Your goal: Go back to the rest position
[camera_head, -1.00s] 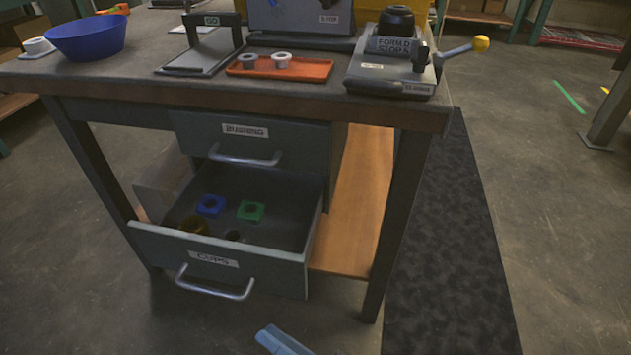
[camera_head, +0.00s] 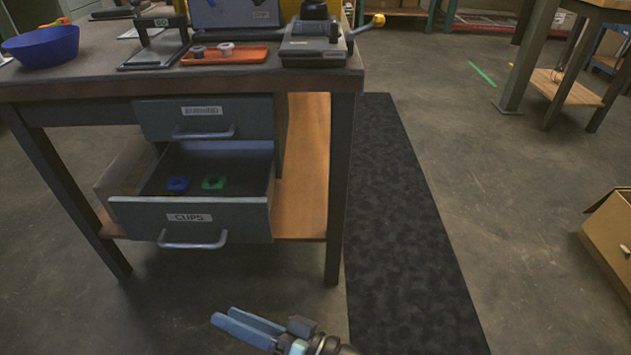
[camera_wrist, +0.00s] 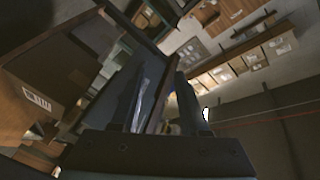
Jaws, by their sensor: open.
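My gripper (camera_head: 243,328) is low in the front of the head view, over the concrete floor. Its two light blue fingers point left, and it holds nothing. It is apart from the workbench and in front of the open drawer labelled CLIPS (camera_head: 190,218). In the wrist view my fingers (camera_wrist: 163,100) show dark, with a gap between them. Inside the drawer lie a blue square part (camera_head: 178,184) and a green square part (camera_head: 214,183). The front panel hides part of the drawer's floor.
The workbench (camera_head: 100,88) carries a blue bowl (camera_head: 42,47), an orange tray (camera_head: 224,57) with white rings, and a lever device (camera_head: 313,45). The upper drawer (camera_head: 204,117) is shut. A dark mat (camera_head: 400,220) lies right of the bench. A cardboard box (camera_head: 608,235) stands far right.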

